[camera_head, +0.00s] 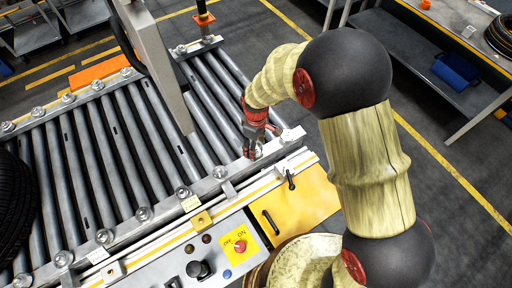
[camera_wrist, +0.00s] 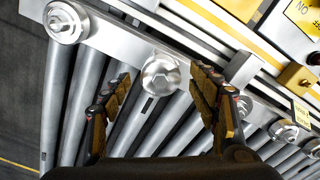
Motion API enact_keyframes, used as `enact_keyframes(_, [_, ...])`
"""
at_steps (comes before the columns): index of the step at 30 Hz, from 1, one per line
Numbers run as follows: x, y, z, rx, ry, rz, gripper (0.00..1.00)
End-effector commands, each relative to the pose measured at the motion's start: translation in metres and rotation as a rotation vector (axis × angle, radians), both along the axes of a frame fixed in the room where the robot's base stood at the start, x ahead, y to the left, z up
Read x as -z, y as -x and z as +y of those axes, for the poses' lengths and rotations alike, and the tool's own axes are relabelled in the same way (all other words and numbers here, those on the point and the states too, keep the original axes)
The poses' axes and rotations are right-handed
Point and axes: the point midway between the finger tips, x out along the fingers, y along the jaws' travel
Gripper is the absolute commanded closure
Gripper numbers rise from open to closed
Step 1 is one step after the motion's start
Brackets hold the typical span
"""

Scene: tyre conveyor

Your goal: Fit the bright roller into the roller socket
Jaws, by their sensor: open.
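My gripper (camera_head: 256,148) is over the near rail of the roller conveyor, close to its right end. In the wrist view my gripper (camera_wrist: 161,84) is open, with one black and yellow finger on each side of a round metal end cap (camera_wrist: 161,76) on the rail. A grey roller (camera_wrist: 135,125) with a dark slot runs from below that cap between the fingers. No contact with the fingers shows. I cannot tell which roller is the bright one, as the rollers look alike in grey. The roller socket cannot be told apart; the gripper hides part of the rail in the head view.
The conveyor's rollers (camera_head: 85,150) fill the left. A grey post (camera_head: 160,60) rises over them. A black tyre (camera_head: 14,205) lies at the left edge. A control panel (camera_head: 215,248) and a yellow cover (camera_head: 300,208) flank the near rail. A workbench (camera_head: 465,40) stands at the right.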

Motion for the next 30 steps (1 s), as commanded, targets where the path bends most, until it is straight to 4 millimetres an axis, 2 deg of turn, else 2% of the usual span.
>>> enact_keyframes(9, [-0.065, -0.001, 0.000, 0.000, -0.002, -0.003, 0.40])
enact_keyframes(15, [-0.092, -0.001, 0.000, 0.000, -0.001, -0.001, 0.40])
enact_keyframes(21, [-0.102, 0.000, 0.000, 0.000, 0.000, 0.000, 0.40])
enact_keyframes(30, [-0.102, 0.000, 0.000, 0.000, 0.000, 0.000, 0.40])
